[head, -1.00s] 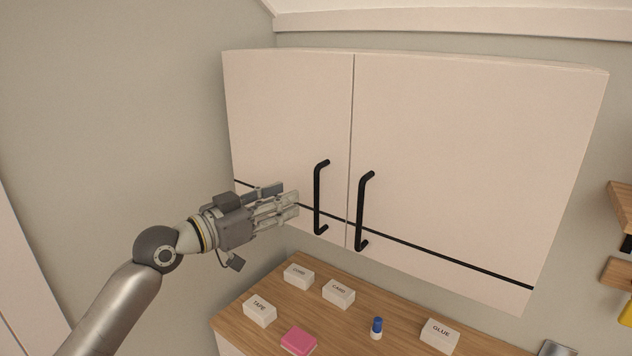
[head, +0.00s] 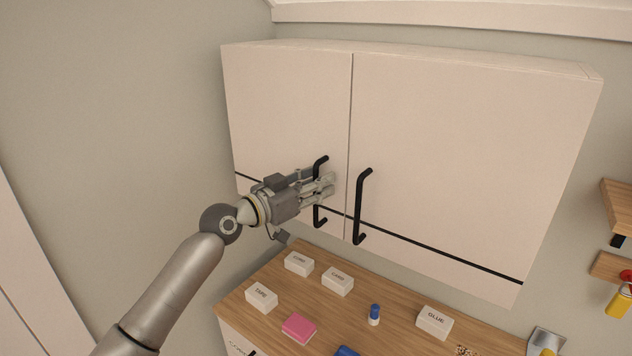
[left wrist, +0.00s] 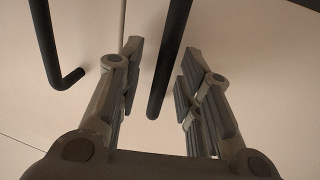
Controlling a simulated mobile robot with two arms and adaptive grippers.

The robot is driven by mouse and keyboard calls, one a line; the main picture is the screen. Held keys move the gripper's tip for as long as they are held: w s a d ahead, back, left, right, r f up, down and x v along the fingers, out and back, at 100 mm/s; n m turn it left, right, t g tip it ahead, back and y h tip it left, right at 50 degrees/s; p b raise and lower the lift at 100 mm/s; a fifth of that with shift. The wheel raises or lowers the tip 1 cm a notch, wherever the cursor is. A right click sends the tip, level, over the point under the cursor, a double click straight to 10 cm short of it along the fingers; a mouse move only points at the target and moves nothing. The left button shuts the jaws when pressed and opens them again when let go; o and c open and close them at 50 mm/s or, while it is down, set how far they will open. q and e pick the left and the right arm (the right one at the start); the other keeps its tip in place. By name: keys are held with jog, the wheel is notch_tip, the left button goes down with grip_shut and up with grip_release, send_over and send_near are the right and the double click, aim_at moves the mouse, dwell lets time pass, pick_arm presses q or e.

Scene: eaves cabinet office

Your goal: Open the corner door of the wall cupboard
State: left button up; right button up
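The wall cupboard has a narrower left door (head: 285,110), beside the room corner, and a wider right door (head: 460,150). The left door's black bar handle (head: 318,217) stands upright near its right edge; my left gripper (head: 326,185) hides its middle in the head view. In the left wrist view this handle (left wrist: 167,65) runs between the two open fingers (left wrist: 160,85), with gaps on both sides. The right door's handle (head: 361,205) is just right of the gripper. It also shows in the left wrist view (left wrist: 47,45). Both doors are shut. My right gripper is not visible.
Below the cupboard is a wooden counter (head: 385,325) with several white boxes, a pink block (head: 299,328) and a blue-capped bottle (head: 374,314). A wall (head: 120,110) lies close on the left. Wooden shelves (head: 615,268) are at the far right.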

pick_arm(q)
jog(key=shift+c, duration=0.5)
grip_shut()
